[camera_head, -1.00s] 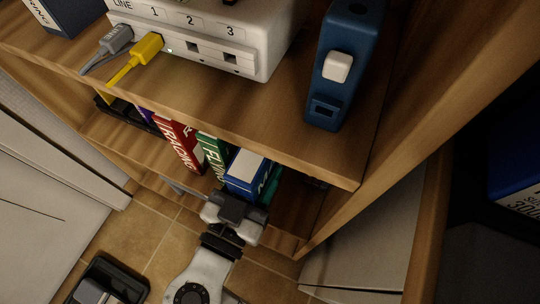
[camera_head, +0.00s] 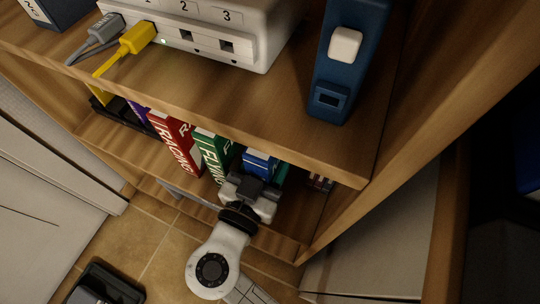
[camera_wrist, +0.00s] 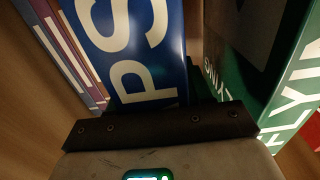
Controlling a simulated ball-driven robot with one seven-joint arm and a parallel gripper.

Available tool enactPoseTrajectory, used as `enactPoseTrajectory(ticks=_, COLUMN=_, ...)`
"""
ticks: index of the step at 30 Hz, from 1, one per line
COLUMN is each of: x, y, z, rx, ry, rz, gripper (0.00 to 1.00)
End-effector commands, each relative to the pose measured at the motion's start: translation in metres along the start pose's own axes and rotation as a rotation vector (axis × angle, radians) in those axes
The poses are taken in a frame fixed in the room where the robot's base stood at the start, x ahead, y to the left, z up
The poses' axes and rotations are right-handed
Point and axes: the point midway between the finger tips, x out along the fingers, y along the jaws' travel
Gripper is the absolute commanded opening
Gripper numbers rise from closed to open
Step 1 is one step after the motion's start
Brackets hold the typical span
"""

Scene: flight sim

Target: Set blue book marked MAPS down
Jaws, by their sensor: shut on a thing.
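The blue book marked MAPS (camera_head: 262,162) stands in the lower shelf space, mostly hidden by my gripper in the head view. In the wrist view the blue book (camera_wrist: 140,55) shows its spine with large white letters, of which "PS" can be read. My gripper (camera_head: 252,190) is at the shelf front, shut on the blue book. The fingertips are hidden behind the gripper body. A green book (camera_head: 213,152) marked FLYIN stands to the left of the blue book; it also shows at the right of the wrist view (camera_wrist: 270,65).
A red book (camera_head: 176,143) marked RACING stands further left on the lower shelf (camera_head: 110,142). Thin books (camera_head: 320,182) stand right of the blue book.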

Motion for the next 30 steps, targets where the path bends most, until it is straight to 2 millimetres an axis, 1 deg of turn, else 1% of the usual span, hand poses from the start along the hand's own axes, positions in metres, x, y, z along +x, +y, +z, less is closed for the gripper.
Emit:
enactPoseTrajectory(ticks=4, x=0.000, y=0.000, z=0.003, rx=0.002, ry=0.002, rz=0.001, gripper=0.00)
enactPoseTrajectory(ticks=5, x=0.000, y=0.000, z=0.003, rx=0.000, ry=0.000, rz=0.000, gripper=0.52)
enactPoseTrajectory(ticks=12, x=0.000, y=0.000, z=0.002, rx=0.000, ry=0.000, rz=0.000, gripper=0.75)
enactPoseTrajectory(ticks=19, x=0.000, y=0.000, z=0.002, rx=0.000, ry=0.000, rz=0.000, gripper=0.75)
enactPoseTrajectory(ticks=23, x=-0.001, y=0.000, z=-0.003, rx=0.000, ry=0.000, rz=-0.001, gripper=0.75)
enactPoseTrajectory(ticks=26, x=-0.016, y=-0.001, z=-0.001, rx=-0.002, ry=0.000, rz=-0.004, gripper=0.75)
enactPoseTrajectory(ticks=30, x=-0.045, y=-0.001, z=-0.002, rx=-0.002, ry=-0.001, rz=-0.005, gripper=0.75)
